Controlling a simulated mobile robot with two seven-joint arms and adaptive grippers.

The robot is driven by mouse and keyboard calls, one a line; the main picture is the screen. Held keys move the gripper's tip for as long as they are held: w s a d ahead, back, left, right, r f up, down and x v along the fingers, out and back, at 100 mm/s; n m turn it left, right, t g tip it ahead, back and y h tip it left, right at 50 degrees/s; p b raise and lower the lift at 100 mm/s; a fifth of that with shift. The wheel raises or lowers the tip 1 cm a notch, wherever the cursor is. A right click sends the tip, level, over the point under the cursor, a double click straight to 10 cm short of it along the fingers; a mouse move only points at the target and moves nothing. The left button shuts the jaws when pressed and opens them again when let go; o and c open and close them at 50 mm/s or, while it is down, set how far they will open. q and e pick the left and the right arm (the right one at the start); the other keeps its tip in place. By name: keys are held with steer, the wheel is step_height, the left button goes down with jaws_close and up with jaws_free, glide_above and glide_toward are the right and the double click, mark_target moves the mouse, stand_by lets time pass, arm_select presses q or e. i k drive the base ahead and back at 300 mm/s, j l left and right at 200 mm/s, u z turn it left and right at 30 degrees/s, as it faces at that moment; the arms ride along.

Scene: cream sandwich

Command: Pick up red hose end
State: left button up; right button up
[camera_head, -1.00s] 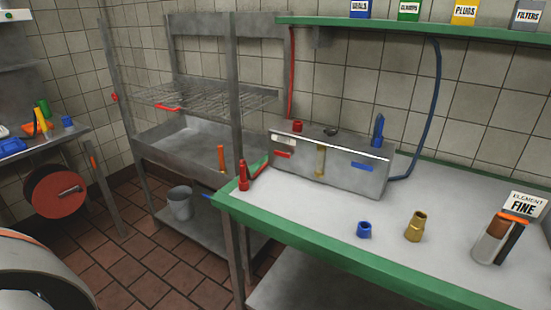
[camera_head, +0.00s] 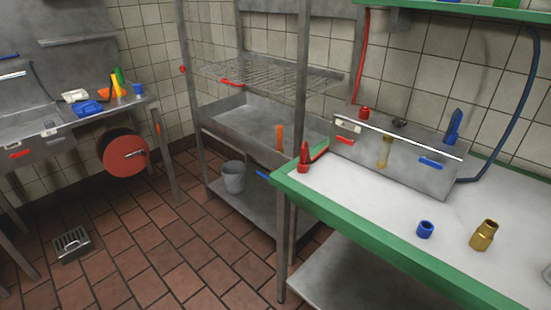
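Another red hose stretch (camera_head: 361,60) hangs down the tiled wall behind the box. Neither of my grippers shows in this view, and nothing is seen touching the red hose end.
A blue fitting (camera_head: 425,229) and brass fitting (camera_head: 484,234) stand on the table. A steel rack (camera_head: 225,110) and bucket (camera_head: 233,177) are left of it. The tiled floor (camera_head: 150,250) is largely open.

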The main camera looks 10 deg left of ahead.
mark_target(303, 153)
steer(key=i+j+z, duration=0.1)
steer(key=z, duration=0.7)
steer(key=i+j+z, duration=0.1)
steer(key=j+z, duration=0.6)
steer(key=j, duration=0.15)
